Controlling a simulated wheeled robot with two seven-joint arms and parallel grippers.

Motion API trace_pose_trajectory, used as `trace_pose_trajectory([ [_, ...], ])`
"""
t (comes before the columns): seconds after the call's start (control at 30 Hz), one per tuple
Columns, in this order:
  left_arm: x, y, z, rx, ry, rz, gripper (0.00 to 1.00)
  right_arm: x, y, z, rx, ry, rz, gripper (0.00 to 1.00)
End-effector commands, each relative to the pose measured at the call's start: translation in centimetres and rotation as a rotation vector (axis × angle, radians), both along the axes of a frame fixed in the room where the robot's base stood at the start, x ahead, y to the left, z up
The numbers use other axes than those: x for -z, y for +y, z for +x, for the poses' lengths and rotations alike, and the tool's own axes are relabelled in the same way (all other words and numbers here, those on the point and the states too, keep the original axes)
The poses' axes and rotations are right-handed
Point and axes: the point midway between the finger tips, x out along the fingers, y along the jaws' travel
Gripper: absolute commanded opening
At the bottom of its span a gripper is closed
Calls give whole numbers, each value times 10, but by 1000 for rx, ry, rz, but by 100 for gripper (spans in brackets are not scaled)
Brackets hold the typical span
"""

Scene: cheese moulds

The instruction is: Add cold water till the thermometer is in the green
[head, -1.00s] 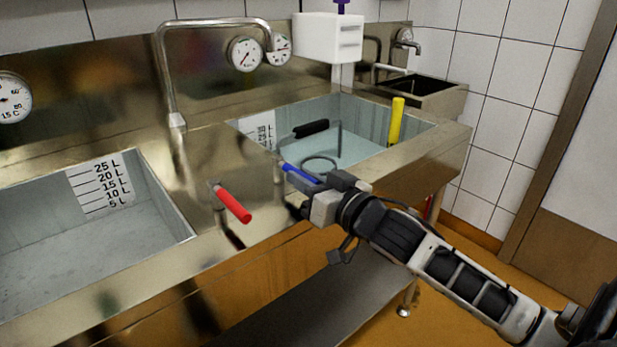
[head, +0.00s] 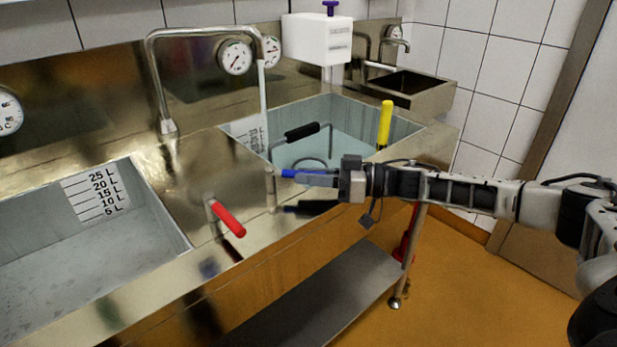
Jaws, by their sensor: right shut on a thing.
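My right gripper (head: 308,179) is shut on the blue tap lever (head: 288,173) at the sink's front edge. The red tap lever (head: 228,219) stands to its left, untouched. A curved steel spout (head: 205,32) reaches over the right basin (head: 405,128), and a thin pale stream of water (head: 264,105) falls from its end. The basin holds bluish water (head: 350,146). Two round dials, one (head: 235,57) and another (head: 272,51), sit on the back panel; their needles and colours are too small to read. My left gripper is out of view.
A black-handled wire tool (head: 301,132) and a yellow handle (head: 385,124) stand in the right basin. The left basin (head: 80,245) has a litre scale and looks empty. A white dispenser (head: 318,40) hangs behind. A shelf (head: 310,300) lies below.

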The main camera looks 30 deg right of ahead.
Motion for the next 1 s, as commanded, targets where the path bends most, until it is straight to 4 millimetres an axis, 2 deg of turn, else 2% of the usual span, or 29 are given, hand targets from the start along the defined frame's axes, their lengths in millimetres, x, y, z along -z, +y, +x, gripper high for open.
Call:
trace_pose_trajectory([
  [0.4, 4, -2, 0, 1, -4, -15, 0, -1, -7, 12, -153, -5, 4, 0],
  [0.87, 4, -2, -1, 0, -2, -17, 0, -2, -7, 13, -167, -5, 7, 0],
  [0.9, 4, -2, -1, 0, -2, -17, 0, -2, -7, 13, -167, -5, 7, 19],
  [0.97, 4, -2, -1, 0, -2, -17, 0, -2, -7, 13, -168, -5, 7, 36],
  [1.0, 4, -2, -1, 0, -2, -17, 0, -2, -7, 12, -168, -5, 6, 38],
])
